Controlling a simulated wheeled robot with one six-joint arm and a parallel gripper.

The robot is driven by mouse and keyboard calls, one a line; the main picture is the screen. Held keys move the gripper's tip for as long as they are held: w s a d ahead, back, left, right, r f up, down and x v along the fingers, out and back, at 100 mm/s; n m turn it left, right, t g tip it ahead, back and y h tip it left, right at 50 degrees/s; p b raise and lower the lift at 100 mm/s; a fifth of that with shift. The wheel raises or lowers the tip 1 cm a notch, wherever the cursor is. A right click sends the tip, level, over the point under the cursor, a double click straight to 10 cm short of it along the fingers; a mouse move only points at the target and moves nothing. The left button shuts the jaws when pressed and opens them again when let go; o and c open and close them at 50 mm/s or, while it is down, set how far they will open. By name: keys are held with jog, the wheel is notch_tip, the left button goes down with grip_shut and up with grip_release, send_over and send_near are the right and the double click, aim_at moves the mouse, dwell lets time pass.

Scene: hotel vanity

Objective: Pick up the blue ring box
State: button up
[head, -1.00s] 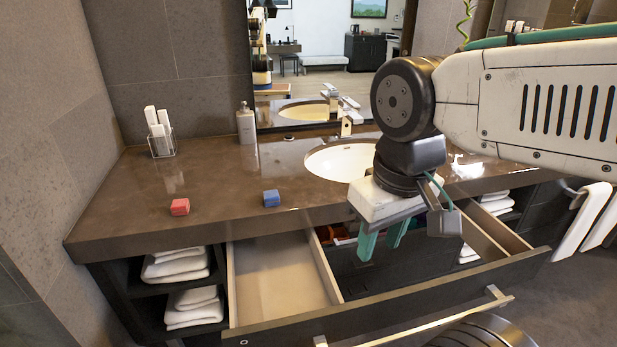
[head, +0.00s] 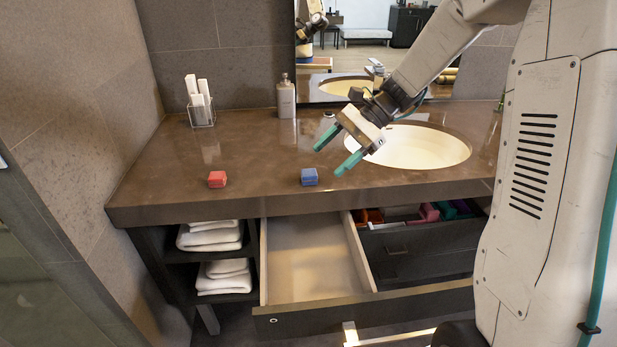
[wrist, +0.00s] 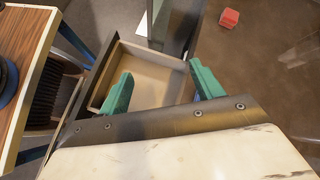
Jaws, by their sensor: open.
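The blue ring box (head: 309,177) sits on the brown counter (head: 250,150) near its front edge, right of a similar red box (head: 217,179). My gripper (head: 329,160) is open and empty. Its green fingers are above the counter, up and right of the blue box in the head view and apart from it. In the wrist view the open fingers (wrist: 160,86) show with nothing between them. The red box (wrist: 228,18) shows there at the top right; I cannot make out the blue box in that view.
The sink (head: 425,148) lies right of my gripper. A soap bottle (head: 286,98) and a clear holder (head: 201,112) stand at the back.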

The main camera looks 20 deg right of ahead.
aim_at(313, 172)
jog(key=w+d+f+m+t+y, duration=0.1)
jog(key=w+f+m, duration=0.1)
jog(key=w+f, duration=0.1)
jog(key=w+d+f+m+t+y, duration=0.1)
jog(key=w+d+f+m, duration=0.1)
jog(key=w+f, duration=0.1)
jog(key=w+d+f+m+t+y, duration=0.1)
jog(key=w+d+f+m, duration=0.1)
jog(key=w+f, duration=0.1)
jog(key=shift+w+d+f, duration=0.25)
jog(key=shift+w+f, duration=0.05)
jog(key=shift+w, duration=0.25)
jog(key=shift+w+f+m, duration=0.2)
jog(key=shift+f+m, duration=0.1)
jog(key=x, duration=0.7)
jog(key=shift+a, duration=0.35)
jog(key=c, duration=1.1)
